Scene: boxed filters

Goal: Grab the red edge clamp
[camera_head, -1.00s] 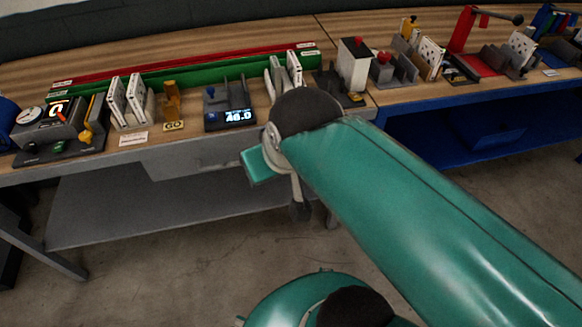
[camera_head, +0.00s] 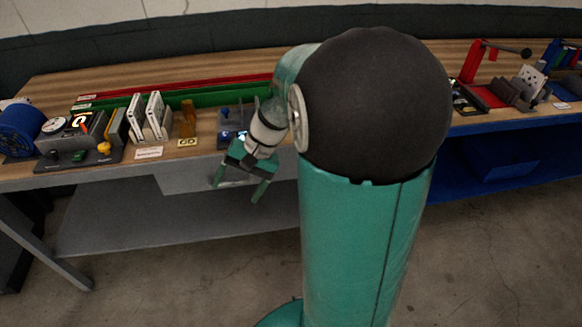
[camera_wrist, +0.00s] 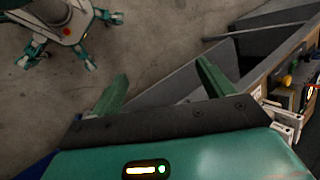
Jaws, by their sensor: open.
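A red upright fixture with a dark side handle (camera_head: 473,62) stands on the right part of the bench; I cannot tell whether it is the red edge clamp. A long red strip (camera_head: 180,86) lies along the back of the left bench, behind a green one. My gripper (camera_head: 239,184) is open and empty in front of the bench's front edge, pointing down. In the wrist view its two green fingers (camera_wrist: 161,72) are spread, with floor and grey bench panels beyond. No clear red clamp shows between them. My arm hides the middle of the bench.
On the left bench stand a blue spool (camera_head: 18,130), a gauge block (camera_head: 75,140), white filter panels (camera_head: 150,117) and an amber block (camera_head: 188,118). A grey shelf (camera_head: 160,210) sits below. The floor in front is clear.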

